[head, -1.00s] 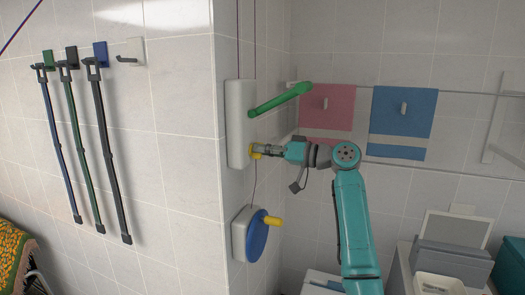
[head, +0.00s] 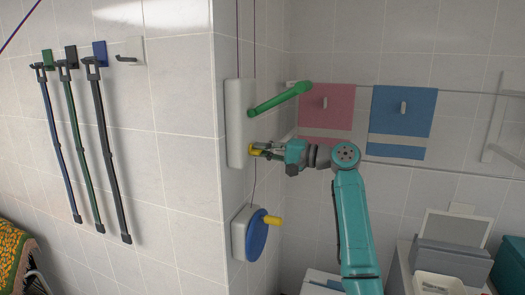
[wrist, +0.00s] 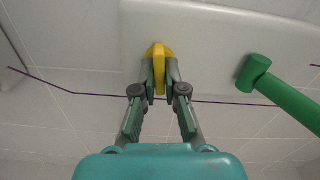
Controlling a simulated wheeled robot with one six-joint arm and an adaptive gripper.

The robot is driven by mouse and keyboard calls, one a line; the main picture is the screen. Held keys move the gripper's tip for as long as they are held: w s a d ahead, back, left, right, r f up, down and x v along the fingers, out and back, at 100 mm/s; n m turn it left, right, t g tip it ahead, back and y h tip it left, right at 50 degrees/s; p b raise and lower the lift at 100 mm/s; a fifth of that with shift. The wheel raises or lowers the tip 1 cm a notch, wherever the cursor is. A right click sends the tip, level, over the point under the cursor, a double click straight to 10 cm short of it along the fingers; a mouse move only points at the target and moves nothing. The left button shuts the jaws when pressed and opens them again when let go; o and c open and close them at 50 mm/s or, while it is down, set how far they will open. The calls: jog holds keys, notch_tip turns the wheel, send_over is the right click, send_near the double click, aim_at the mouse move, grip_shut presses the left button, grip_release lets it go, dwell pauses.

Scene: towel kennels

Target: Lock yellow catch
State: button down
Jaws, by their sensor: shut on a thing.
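The yellow catch (head: 254,149) sits on the lower part of the white wall panel (head: 235,115), below the green lever (head: 281,99). My gripper (head: 263,151) reaches it from the right and is shut on it. In the wrist view the catch (wrist: 158,50) stands between the fingertips of my gripper (wrist: 159,76), with its top showing past them. The green lever (wrist: 280,91) is to the right there, apart from the fingers. The fingers hide part of the catch.
A blue disc (head: 257,236) with a yellow handle (head: 272,220) is on the wall below. Purple cords run along the wall. Pink (head: 327,108) and blue (head: 402,110) towels hang behind my arm. Leashes hang at left; grey boxes (head: 452,262) stand lower right.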

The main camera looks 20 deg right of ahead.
jog(key=shift+m, duration=0.7)
jog(key=shift+f, duration=0.1)
jog(key=c, duration=1.2)
grip_release()
jog(key=shift+c, duration=0.2)
jog(key=v, duration=1.2)
